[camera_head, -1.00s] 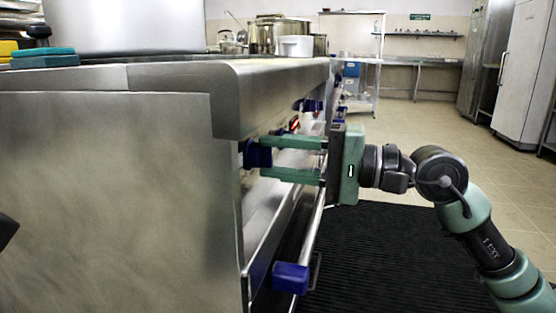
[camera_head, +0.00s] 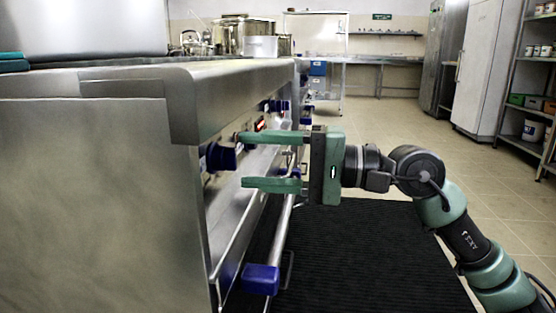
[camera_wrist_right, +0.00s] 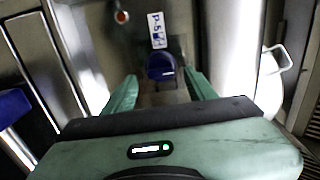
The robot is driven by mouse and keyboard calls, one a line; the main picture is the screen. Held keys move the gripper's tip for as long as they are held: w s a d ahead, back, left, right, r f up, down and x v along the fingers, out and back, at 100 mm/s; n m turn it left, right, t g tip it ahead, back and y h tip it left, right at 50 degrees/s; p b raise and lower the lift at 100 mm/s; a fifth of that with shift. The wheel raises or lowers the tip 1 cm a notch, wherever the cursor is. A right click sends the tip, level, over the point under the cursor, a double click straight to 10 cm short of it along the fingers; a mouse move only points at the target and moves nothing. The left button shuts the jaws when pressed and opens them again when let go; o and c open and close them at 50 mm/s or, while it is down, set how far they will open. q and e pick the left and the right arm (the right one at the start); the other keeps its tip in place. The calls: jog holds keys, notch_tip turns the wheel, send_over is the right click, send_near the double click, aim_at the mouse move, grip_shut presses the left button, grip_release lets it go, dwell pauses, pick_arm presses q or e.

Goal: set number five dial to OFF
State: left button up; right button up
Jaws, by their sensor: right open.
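A blue dial (camera_head: 220,156) sticks out from the front panel of the steel stove, nearest to me. In the right wrist view the blue dial (camera_wrist_right: 161,67) sits under a white label (camera_wrist_right: 157,30) with blue print, of which "P-5" seems readable. Which setting it points to cannot be told. My right gripper (camera_head: 243,160) is open, its green fingers one above the other and pointing at the dial. The fingertips are just short of the dial, with nothing between them. In the right wrist view the gripper (camera_wrist_right: 161,80) has a finger on each side of the dial. My left gripper is out of view.
More blue dials (camera_head: 276,106) sit farther along the panel. Below runs an oven handle bar with a blue end bracket (camera_head: 262,279). A red light (camera_wrist_right: 122,16) is beside the label. Pots (camera_head: 243,38) stand on the stove. A black ribbed mat (camera_head: 350,255) covers open floor.

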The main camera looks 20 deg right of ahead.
jog(key=shift+v, duration=2.55)
